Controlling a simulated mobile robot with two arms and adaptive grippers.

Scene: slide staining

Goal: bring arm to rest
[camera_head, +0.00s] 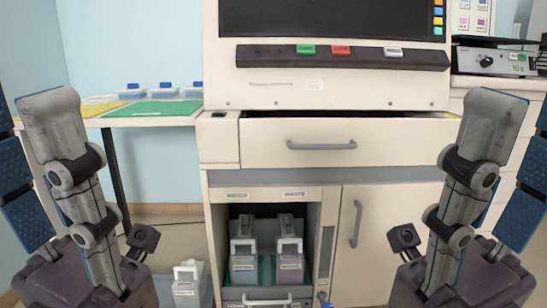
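Nothing is seen held by either arm.
A large cream machine (325,88) stands ahead, its wide drawer (400,145) slightly open. An open lower bay holds two bottles (290,262). A side table with a green mat (155,109) is at left, an instrument (490,62) at right.

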